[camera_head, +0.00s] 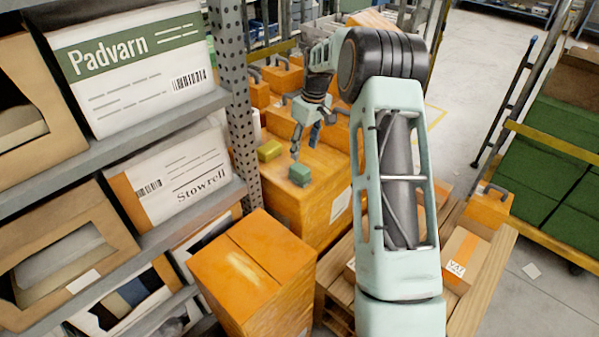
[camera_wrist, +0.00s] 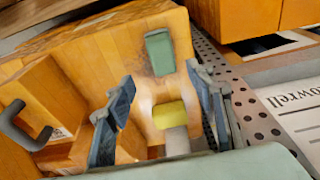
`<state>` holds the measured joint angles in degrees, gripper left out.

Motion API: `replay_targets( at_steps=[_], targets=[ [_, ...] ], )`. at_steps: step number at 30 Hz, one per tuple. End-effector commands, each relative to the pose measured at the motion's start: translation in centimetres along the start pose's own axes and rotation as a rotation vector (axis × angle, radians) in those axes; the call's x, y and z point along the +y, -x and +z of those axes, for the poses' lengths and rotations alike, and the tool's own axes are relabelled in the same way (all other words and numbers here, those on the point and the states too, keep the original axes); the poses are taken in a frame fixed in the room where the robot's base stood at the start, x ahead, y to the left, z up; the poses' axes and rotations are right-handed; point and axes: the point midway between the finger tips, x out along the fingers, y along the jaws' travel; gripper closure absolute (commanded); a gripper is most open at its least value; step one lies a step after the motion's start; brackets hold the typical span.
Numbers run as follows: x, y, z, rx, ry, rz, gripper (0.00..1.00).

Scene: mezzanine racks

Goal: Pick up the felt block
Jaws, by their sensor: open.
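A green block (camera_head: 299,174) and a yellow block (camera_head: 269,150) lie apart on top of a large orange box (camera_head: 290,205). I cannot tell for sure which is the felt block. In the wrist view the green block (camera_wrist: 159,52) lies beyond the fingertips, and the yellow block (camera_wrist: 170,115) shows between the fingers. A pale block (camera_wrist: 177,141) shows beside the yellow one. My gripper (camera_head: 305,148) is open and empty above the box, behind the green block in the head view; it also shows in the wrist view (camera_wrist: 160,80).
A perforated rack post (camera_head: 238,100) and shelves with white cartons (camera_head: 130,65) stand close on the left. Another orange box (camera_head: 255,275) stands in front. A wooden pallet (camera_head: 475,275) and a cart with green crates (camera_head: 550,170) are at right. Floor between is partly clear.

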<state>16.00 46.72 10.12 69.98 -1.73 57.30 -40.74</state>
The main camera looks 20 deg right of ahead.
Motion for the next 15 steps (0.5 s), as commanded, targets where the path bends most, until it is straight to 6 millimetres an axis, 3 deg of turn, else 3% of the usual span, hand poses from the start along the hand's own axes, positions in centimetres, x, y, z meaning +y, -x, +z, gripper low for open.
replay_targets(
  at_steps=[6,15],
  targets=[
    [-0.1,-3.5,0.1,-0.003,0.001,0.000,0.51],
    [-0.3,-6.3,0.1,-0.006,0.000,-0.001,0.51]
  ],
)
